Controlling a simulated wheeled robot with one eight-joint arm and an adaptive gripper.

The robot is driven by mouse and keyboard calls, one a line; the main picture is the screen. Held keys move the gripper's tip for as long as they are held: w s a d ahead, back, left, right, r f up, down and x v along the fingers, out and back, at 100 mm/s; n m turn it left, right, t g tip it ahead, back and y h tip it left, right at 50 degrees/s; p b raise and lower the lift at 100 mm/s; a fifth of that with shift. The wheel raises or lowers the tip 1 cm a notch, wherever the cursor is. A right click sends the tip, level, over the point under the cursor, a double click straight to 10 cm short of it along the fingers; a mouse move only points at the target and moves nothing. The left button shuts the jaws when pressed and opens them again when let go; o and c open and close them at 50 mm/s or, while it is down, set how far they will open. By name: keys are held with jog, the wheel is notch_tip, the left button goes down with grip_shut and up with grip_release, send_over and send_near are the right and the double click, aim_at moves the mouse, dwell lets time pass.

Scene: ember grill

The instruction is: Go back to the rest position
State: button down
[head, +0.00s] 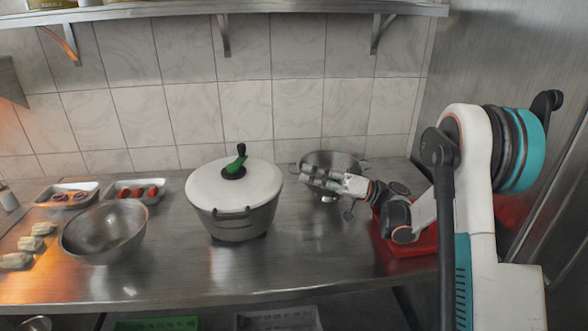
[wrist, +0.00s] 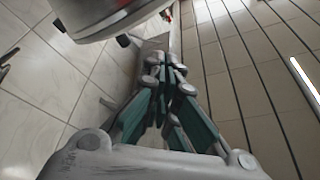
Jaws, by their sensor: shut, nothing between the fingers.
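My gripper (head: 303,170) is shut and empty in the head view, held above the counter in front of a metal colander (head: 343,161). My arm reaches in from the right. In the wrist view my gripper's fingers (wrist: 172,75) are together with nothing between them. The underside of a pot (wrist: 100,14) shows at the top left of the wrist view.
A pot with white lid (head: 215,188) stands left of my gripper on the steel counter (head: 300,255). A metal bowl (head: 103,232) and two trays with food (head: 128,186) are further left. A red tray (head: 383,241) lies under my arm. A shelf (head: 300,7) hangs above.

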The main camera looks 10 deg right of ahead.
jog(key=s+a+r+m+h, duration=0.3)
jog(key=s+a+m+h, duration=0.2)
jog(key=s+h, duration=0.5)
jog(key=s+d+f+m+t+h, duration=0.1)
jog(key=s+d+h, duration=0.3)
jog(key=s, duration=0.7)
jog(key=s+d+f+m+t+h, duration=0.1)
jog(key=s+d+f+h, duration=0.2)
jog(key=s, duration=0.8)
jog(key=d+h, duration=0.2)
jog(key=h, duration=0.1)
jog(key=shift+s+d+f+p, duration=0.15)
jog(key=shift+s+d+p, duration=0.1)
jog(key=shift+s+p, duration=0.05)
